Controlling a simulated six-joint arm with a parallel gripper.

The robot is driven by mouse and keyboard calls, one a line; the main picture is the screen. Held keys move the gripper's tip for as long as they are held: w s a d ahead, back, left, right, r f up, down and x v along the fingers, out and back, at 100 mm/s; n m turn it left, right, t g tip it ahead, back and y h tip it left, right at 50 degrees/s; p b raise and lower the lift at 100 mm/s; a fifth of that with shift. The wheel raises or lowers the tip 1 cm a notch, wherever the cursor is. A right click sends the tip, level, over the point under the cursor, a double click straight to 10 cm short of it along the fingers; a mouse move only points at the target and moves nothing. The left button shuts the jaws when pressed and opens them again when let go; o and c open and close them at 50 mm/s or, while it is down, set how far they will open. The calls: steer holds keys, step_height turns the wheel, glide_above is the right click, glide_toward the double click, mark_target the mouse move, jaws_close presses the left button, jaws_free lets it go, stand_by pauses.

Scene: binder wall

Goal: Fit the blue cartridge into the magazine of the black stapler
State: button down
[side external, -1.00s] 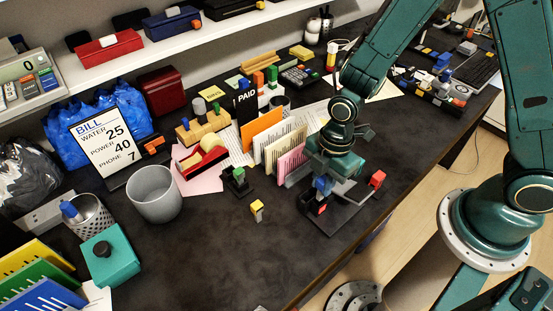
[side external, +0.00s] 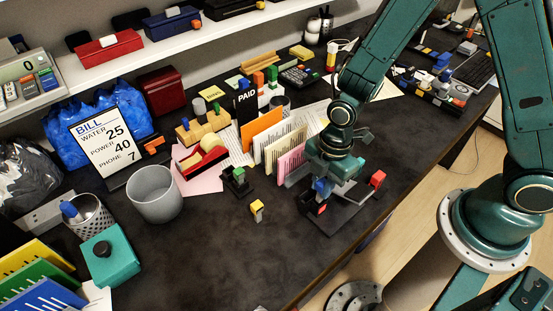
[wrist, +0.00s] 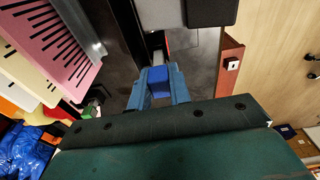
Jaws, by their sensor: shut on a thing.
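My gripper (side external: 324,180) is shut on the blue cartridge (side external: 321,186), directly above the near end of the black stapler (side external: 308,203). In the wrist view, the blue cartridge (wrist: 158,80) sits between the two blue-grey fingers of my gripper (wrist: 159,76). A narrow dark channel with a pale strip runs ahead of it there. The cartridge's lower end is hidden, so I cannot tell how far it sits in the magazine. My wrist covers much of the stapler in the side view.
A red block (side external: 377,178) stands on a post at the right of the stapler. A pink divider (side external: 291,162) in the file rack is close to the left of my gripper. A small yellow-topped piece (side external: 257,207) and a black holder (side external: 236,181) lie further left. The front desk is clear.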

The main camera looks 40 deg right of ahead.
mark_target(321, 192)
steer(key=shift+f, duration=1.55)
steer(key=c, duration=1.2)
jaws_free()
steer(key=shift+r, duration=0.1)
step_height(321, 192, up, 14)
steer(key=d, duration=0.1)
steer(key=shift+d+f, duration=0.25)
steer(key=shift+d, duration=0.1)
